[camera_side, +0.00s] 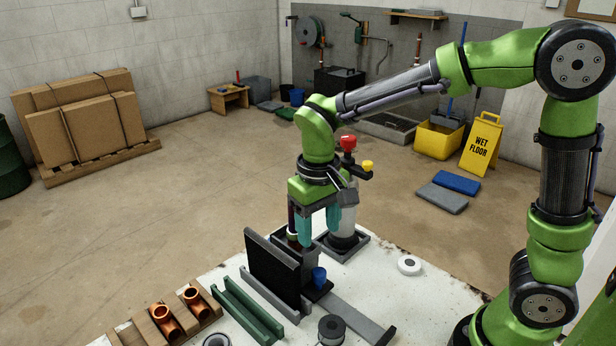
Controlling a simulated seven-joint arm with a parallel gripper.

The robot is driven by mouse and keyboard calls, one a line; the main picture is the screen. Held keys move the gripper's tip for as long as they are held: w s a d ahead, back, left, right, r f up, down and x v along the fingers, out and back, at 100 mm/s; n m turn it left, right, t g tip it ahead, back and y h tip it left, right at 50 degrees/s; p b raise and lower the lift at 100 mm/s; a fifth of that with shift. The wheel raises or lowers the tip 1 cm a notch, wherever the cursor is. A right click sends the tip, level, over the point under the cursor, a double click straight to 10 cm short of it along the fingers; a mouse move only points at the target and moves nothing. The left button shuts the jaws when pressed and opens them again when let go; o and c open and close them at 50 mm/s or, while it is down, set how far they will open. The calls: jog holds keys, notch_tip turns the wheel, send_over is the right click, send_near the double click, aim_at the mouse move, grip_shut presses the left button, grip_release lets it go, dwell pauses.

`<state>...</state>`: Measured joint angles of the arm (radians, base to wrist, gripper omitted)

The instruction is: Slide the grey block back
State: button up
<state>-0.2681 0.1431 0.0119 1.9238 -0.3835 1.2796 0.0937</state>
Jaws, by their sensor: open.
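A dark grey block (309,266) stands on the white worktop, right behind an upright black finned panel (270,270) that partly hides it. A small blue cylinder (319,277) is at the near right side of the block, above a dark plate. A flat grey rail (350,325) runs from there toward the front right. My gripper (318,238) points down above and behind the block, with its teal fingers apart. The lower end of the left finger is partly hidden, and I cannot tell whether it touches anything.
A clear cylinder in a grey tray (357,250) stands close behind my gripper. Green rails (248,310) and a wooden rack with copper fittings (165,320) lie front left.

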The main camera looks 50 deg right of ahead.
aim_at(319, 272)
notch_tip(319, 272, down, 12)
jog(key=shift+d+r, duration=0.15)
jog(key=shift+r, duration=0.05)
jog(key=shift+c, duration=0.3)
grip_shut()
